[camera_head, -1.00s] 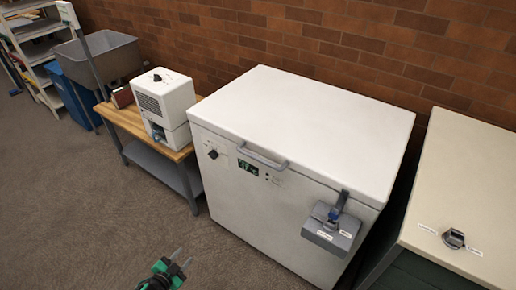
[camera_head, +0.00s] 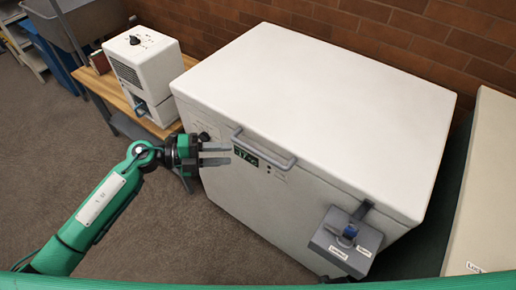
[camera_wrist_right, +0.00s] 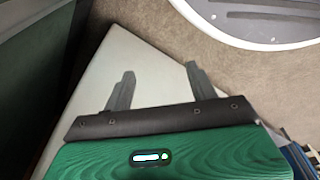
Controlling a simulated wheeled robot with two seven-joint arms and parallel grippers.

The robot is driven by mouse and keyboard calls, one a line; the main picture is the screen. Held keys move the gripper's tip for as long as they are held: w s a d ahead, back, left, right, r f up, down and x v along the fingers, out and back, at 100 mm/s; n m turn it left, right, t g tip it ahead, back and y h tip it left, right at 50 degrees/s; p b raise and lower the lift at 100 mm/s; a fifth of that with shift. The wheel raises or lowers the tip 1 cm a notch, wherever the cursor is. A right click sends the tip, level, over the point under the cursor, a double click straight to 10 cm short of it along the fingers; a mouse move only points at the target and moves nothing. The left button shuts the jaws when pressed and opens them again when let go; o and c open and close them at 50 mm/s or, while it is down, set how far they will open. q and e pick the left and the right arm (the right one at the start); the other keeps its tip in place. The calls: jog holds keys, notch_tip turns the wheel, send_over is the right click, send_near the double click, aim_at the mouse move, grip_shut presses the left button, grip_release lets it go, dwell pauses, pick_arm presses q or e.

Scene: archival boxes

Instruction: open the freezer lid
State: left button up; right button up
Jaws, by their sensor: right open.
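The white chest freezer (camera_head: 290,190) stands against the brick wall in the head view. Its lid (camera_head: 320,95) lies flat and closed. A grey bar handle (camera_head: 262,150) is on the lid's front edge, left of middle. A grey latch box with a blue knob (camera_head: 345,238) sits at the front right; its small labels are too blurred to read surely. My left gripper (camera_head: 228,154) is open, its fingers pointing right towards the handle's left end; contact cannot be told. My right gripper (camera_wrist_right: 158,72) is open and empty in the right wrist view, over a pale surface.
A white appliance (camera_head: 143,70) stands on a wooden bench (camera_head: 120,100) left of the freezer. A pale-topped cabinet (camera_head: 490,190) stands close on the right, with a narrow dark gap between. The carpeted floor (camera_head: 170,235) in front is clear.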

aim_at(258, 151)
pick_arm(q)
jog(key=d, duration=0.3)
jog(key=w+d+f, duration=0.1)
jog(key=d, duration=0.2)
jog(key=d+p, duration=0.1)
jog(key=d, duration=0.2)
jog(key=shift+w+d+f, duration=0.2)
jog(key=shift+w+d, duration=0.1)
jog(key=shift+d, duration=0.1)
pick_arm(e)
jog(key=f, duration=0.1)
jog(key=s+f, duration=0.1)
jog(key=f, duration=0.1)
jog(key=shift+s+d, duration=0.35)
jog(key=shift+s, duration=0.05)
pick_arm(q)
grip_shut()
